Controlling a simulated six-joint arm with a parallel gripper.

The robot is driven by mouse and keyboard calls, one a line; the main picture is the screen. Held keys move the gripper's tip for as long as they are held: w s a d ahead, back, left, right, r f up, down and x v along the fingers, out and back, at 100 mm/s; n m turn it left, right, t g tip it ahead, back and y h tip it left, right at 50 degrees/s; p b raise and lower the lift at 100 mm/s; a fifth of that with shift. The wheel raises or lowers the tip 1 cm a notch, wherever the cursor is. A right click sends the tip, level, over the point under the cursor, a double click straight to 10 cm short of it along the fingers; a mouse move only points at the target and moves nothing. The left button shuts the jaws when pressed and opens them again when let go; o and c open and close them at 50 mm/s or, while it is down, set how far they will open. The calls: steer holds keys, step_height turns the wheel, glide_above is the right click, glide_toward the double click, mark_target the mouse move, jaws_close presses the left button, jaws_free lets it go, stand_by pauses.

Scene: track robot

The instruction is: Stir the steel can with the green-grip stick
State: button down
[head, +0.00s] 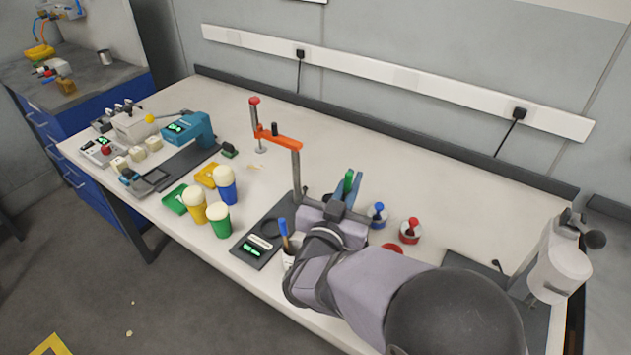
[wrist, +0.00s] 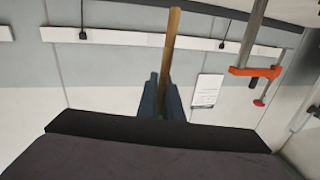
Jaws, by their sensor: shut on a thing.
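My gripper (head: 348,184) is shut on the green-grip stick (head: 348,180), above the right half of the bench. The green grip shows between the two blue fingers in the head view. In the wrist view, my gripper (wrist: 160,95) has the stick's pale wooden shaft (wrist: 172,55) reaching out past its fingers, with a trace of green at their base. I cannot clearly pick out the steel can near my gripper; my arm hides part of the bench there. A small grey metal-looking cup (head: 105,57) stands on the far left bench.
A pot with blue (head: 377,215) and a pot with red (head: 410,230) stand right of my gripper. An orange clamp (head: 280,138) rises to its left. The back of the bench is mostly clear.

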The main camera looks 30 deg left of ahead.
steer(key=w+d+r+h+p, duration=0.1)
steer(key=w+d+p, duration=0.2)
steer(key=w+d, duration=0.2)
steer(key=a+n+y, duration=0.1)
steer(key=a+y, duration=0.1)
steer(key=a, duration=0.1)
steer(key=s+a+f+n+g+y, duration=0.1)
steer(key=shift+a+n+y, duration=0.3)
steer(key=shift+a+y, duration=0.05)
steer(key=shift+y, duration=0.05)
steer(key=shift+f, duration=0.25)
steer(key=shift+f+b, duration=4.4)
steer(key=shift+f, duration=0.9)
steer(key=shift+a, duration=0.15)
